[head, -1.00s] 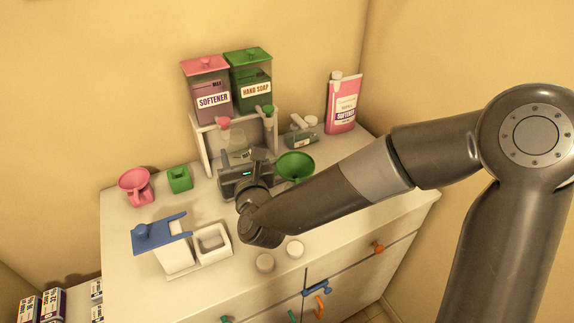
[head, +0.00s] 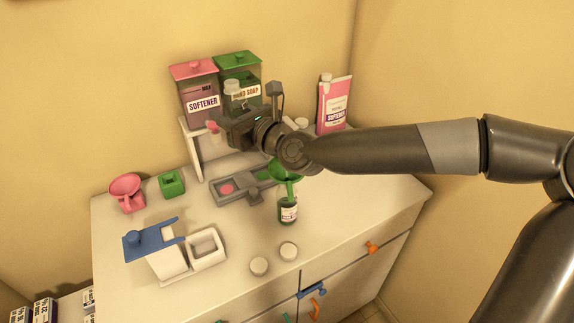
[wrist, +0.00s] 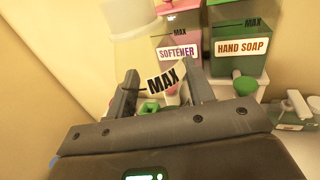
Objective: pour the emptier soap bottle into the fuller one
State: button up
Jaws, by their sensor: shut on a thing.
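My gripper (wrist: 150,95) is shut on a pale, see-through bottle. Its MAX label (wrist: 163,82) shows between the fingers in the wrist view. A small bottle with dark green contents and a white label (head: 288,212) stands upright on the counter. A green funnel (head: 285,172) sits at its mouth, partly hidden by my arm.
A pink softener dispenser (head: 200,88) and a green hand soap dispenser (head: 249,73) stand on a white rack behind. A grey tray (head: 228,197) lies beside the funnel. A blue-lidded box (head: 152,240) stands left; a pink softener container (head: 335,100) stands right.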

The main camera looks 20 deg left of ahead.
jog(key=w+d+f+n+g+y, duration=0.1)
jog(key=w+d+f+n+g, duration=0.1)
jog(key=w+d+f, duration=0.6)
jog(key=w+d+f+n+g+y, duration=0.1)
jog(key=w+d+f+g, duration=0.3)
jog(key=d, duration=0.5)
jog(key=shift+s+d+f+n+g, duration=0.9)
jog(key=shift+d+f+n+g, duration=0.85)
jog(key=shift+d, duration=1.8)
jog(key=s+a+r+n+g+h, duration=0.2)
jog(key=s+r+n+g, duration=0.3)
jog(key=s+g, duration=0.3)
jog(key=shift+s+r+h, duration=0.3)
jog(key=shift+s+r, duration=0.45)
jog(key=shift+s, duration=0.1)
jog(key=shift+a, duration=0.15)
